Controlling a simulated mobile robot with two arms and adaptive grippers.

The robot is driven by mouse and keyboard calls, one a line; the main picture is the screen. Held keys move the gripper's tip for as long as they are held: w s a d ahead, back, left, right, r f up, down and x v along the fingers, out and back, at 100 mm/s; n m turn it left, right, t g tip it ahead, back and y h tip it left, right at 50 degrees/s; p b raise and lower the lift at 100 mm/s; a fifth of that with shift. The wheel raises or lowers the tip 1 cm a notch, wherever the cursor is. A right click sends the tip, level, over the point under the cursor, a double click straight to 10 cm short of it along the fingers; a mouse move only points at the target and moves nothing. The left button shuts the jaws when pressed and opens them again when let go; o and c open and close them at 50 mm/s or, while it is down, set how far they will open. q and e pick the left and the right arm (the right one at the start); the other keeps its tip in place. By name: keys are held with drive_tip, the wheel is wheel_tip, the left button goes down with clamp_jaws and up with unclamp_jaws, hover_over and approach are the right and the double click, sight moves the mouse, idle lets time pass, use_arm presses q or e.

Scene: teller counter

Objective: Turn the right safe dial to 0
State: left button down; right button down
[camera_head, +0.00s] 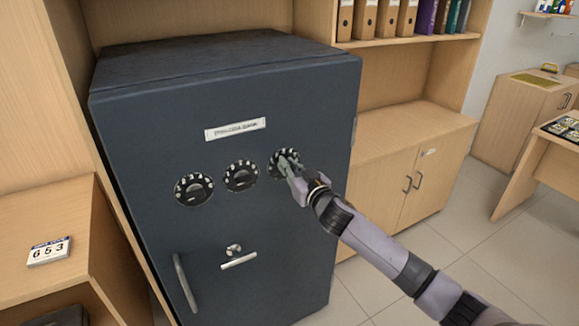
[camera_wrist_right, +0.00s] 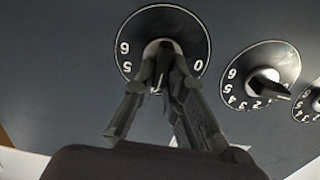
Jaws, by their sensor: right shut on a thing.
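The dark blue-grey safe (camera_head: 150,120) stands upright with three round black dials in a slanting row on its front. The right dial (camera_head: 274,157) is the one at my right gripper (camera_head: 289,164). In the wrist view this dial (camera_wrist_right: 185,22) shows a 0 at its right side and other white numbers at its left. My right gripper (camera_wrist_right: 161,72) is shut on the dial's knob (camera_wrist_right: 161,47). The fingers cover part of the knob and dial, so I cannot tell which number it points to. My left gripper is not in view.
The middle dial (camera_head: 241,176) and left dial (camera_head: 194,189) sit beside it. Below are a small keyhole knob (camera_head: 233,250) and a vertical handle (camera_head: 185,283). A low cabinet (camera_head: 410,150) stands right of the safe.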

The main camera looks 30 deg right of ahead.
drive_tip(key=shift+n, duration=0.3)
drive_tip(key=n+p, duration=0.1)
drive_tip(key=n, duration=0.4)
drive_tip(key=a+f+n+p, duration=0.1)
drive_tip(key=n, duration=0.5)
drive_tip(key=n+p, duration=0.1)
drive_tip(key=n, duration=0.5)
drive_tip(key=shift+a+f, duration=0.15)
drive_tip(key=shift+f, duration=0.05)
drive_tip(key=shift+n, duration=0.3)
drive_tip(key=c, duration=1.6)
unclamp_jaws()
drive_tip(key=shift+c, duration=0.2)
drive_tip(key=shift+s, duration=0.1)
